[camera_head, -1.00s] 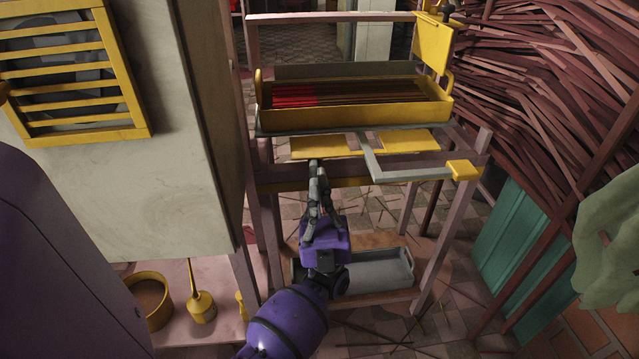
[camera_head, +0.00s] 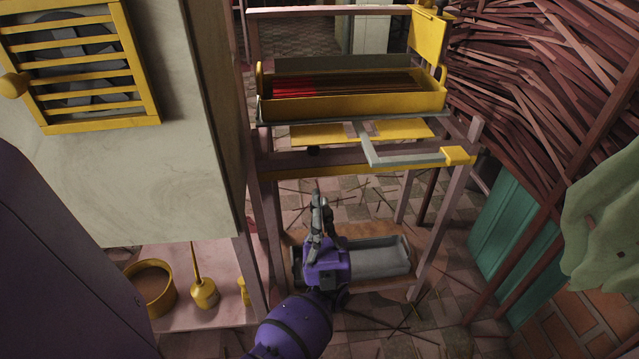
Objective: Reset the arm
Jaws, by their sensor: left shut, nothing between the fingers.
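My left arm is purple and comes in from the bottom of the head view. My left gripper (camera_head: 318,200) is dark grey, points up in the picture, and its fingers are closed together with nothing between them. It is in front of the frame stand, below the yellow tray (camera_head: 350,105) and its grey handle bar (camera_head: 400,159), and touches neither. The yellow tray holds thin sticks, red at the left and dark brown to the right. My right gripper is out of view.
A grey bin (camera_head: 375,262) sits on the stand's low shelf behind my gripper. A pale cabinet with a yellow slatted vent (camera_head: 85,68) stands at left. A yellow pot (camera_head: 150,290) and oil can (camera_head: 203,290) are below it. Stacked reddish sticks (camera_head: 545,80) fill the right.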

